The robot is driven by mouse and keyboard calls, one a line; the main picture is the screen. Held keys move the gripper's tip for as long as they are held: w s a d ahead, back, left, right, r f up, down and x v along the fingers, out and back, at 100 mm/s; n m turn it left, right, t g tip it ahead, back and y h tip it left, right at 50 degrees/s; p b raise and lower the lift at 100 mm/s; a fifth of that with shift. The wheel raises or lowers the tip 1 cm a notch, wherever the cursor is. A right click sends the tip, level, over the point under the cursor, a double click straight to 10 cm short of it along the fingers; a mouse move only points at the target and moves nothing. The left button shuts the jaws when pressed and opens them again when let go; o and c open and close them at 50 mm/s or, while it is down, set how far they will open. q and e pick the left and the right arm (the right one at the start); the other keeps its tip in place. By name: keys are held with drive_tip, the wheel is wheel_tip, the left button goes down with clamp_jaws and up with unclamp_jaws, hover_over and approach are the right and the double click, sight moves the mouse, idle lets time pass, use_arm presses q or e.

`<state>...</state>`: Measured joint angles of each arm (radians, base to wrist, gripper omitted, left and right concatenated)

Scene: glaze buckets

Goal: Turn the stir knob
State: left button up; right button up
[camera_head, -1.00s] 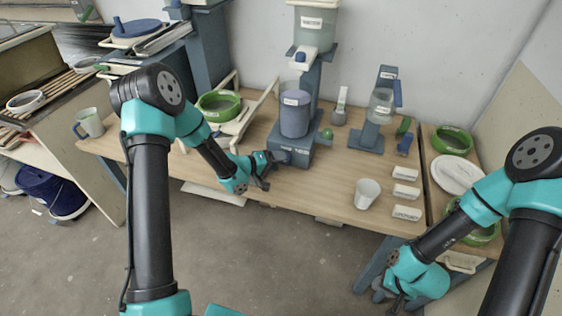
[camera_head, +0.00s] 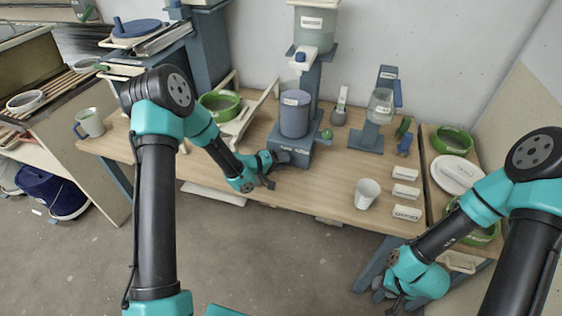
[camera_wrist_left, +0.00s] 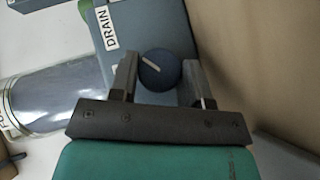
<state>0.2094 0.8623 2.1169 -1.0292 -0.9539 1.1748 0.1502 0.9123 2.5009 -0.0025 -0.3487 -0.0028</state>
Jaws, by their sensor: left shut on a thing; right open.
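The stir knob (camera_wrist_left: 160,70) is a round dark-blue knob with a pale pointer line, seen in the left wrist view on the front of a blue-grey stand. My left gripper (camera_wrist_left: 158,84) has its fingers on either side of the knob and is shut on it. In the head view my left gripper (camera_head: 279,160) is at the front of the stand's base (camera_head: 299,153), and the knob is hidden there. The pointer slants from upper left to lower right in the wrist view. My right gripper (camera_head: 393,299) is open and empty, low at the right, partly hidden by its arm.
A blue-grey bucket (camera_head: 294,118) stands on the base under a dispenser tank (camera_head: 314,27). A DRAIN label (camera_wrist_left: 106,27) is beside the knob. A green ball-like knob (camera_head: 326,134) is on the base's right. A white cup (camera_head: 367,193) and several label blocks stand further right.

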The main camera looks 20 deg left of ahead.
use_arm(q)
drive_tip(key=shift+c, duration=0.3)
drive_tip(key=shift+d+r+m+g+y, duration=0.15)
drive_tip(key=shift+m+g+y, duration=0.15)
drive_tip(key=shift+m+y, duration=0.5)
drive_tip(key=m+y, duration=0.1)
drive_tip(key=y, duration=0.2)
drive_tip(key=shift+r+g, duration=0.15)
drive_tip(key=shift+g, duration=0.25)
drive_tip(key=shift+d+m+y, duration=0.15)
drive_tip(key=shift+m+y, duration=0.65)
drive_tip(key=shift+y, duration=0.6)
drive_tip(key=shift+d+m+y, duration=0.1)
drive_tip(key=shift+m+y, duration=0.5)
drive_tip(key=shift+y, duration=0.8)
drive_tip(key=m+y, duration=0.1)
drive_tip(key=y, duration=0.1)
drive_tip(key=m+y, duration=0.1)
drive_tip(key=y, duration=0.1)
drive_tip(key=shift+d+y, duration=0.3)
drive_tip(key=shift+d, duration=0.05)
drive_tip(key=m+y, duration=0.2)
drive_tip(key=y, duration=0.1)
drive_tip(key=shift+d+t, duration=0.1)
drive_tip(key=shift+t, duration=0.2)
drive_tip(key=shift+m+t+y, duration=0.4)
drive_tip(key=shift+m+y, duration=0.3)
drive_tip(key=shift+y, duration=0.6)
